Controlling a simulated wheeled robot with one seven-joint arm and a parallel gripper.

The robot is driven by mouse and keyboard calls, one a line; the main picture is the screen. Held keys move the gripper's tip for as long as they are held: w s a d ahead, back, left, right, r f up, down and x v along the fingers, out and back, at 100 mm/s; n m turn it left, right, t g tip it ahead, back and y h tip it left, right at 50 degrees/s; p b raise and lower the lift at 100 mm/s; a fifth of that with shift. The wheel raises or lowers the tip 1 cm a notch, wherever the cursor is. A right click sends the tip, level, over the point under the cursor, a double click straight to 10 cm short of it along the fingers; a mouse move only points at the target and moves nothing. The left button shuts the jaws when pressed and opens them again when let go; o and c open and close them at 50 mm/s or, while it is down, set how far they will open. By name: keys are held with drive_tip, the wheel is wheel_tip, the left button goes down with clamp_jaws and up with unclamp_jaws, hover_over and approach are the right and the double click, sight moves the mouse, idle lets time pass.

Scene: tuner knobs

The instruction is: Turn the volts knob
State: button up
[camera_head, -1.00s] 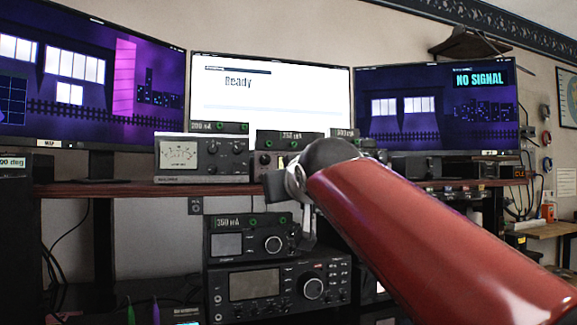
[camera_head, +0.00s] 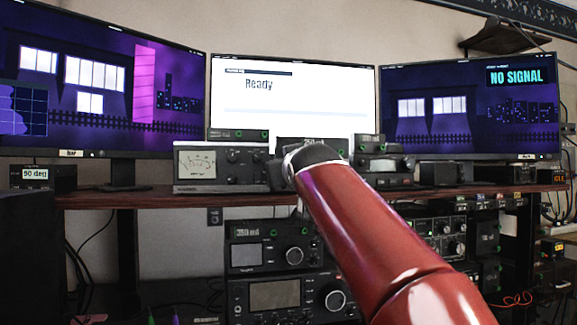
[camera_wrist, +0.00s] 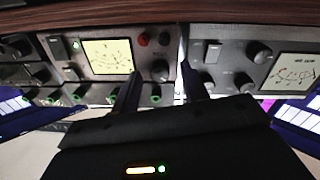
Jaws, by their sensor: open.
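My gripper (camera_wrist: 158,76) is open in the wrist view, its two dark fingers pointing at the front of the shelf-top devices. A dark round knob (camera_wrist: 160,70) lies between the fingertips, on a device with a lit yellow meter (camera_wrist: 108,56). I cannot tell whether the fingers touch it. To its right is a grey meter unit (camera_wrist: 222,60) with two dark knobs, which also shows in the head view (camera_head: 215,180). No readable label shows which knob is the volts one. In the head view my red arm hides most of the gripper and the middle device.
The wooden shelf (camera_head: 130,198) carries several devices, with three monitors behind, including the white "Ready" screen (camera_head: 295,95). Lower radio units (camera_head: 275,297) stand below the shelf. A small "90 deg" box (camera_head: 36,176) is at left. Devices crowd both sides of my gripper.

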drive_tip(key=shift+c, duration=0.4)
clamp_jaws()
drive_tip(key=shift+m, duration=0.3)
drive_tip(key=shift+d+r+m+g+y, duration=0.1)
drive_tip(key=shift+m+g+y, duration=0.1)
drive_tip(key=shift+m, duration=3.45)
drive_tip(key=shift+m+g+y, duration=0.1)
drive_tip(key=shift+m+g, duration=0.1)
drive_tip(key=shift+m, duration=3.45)
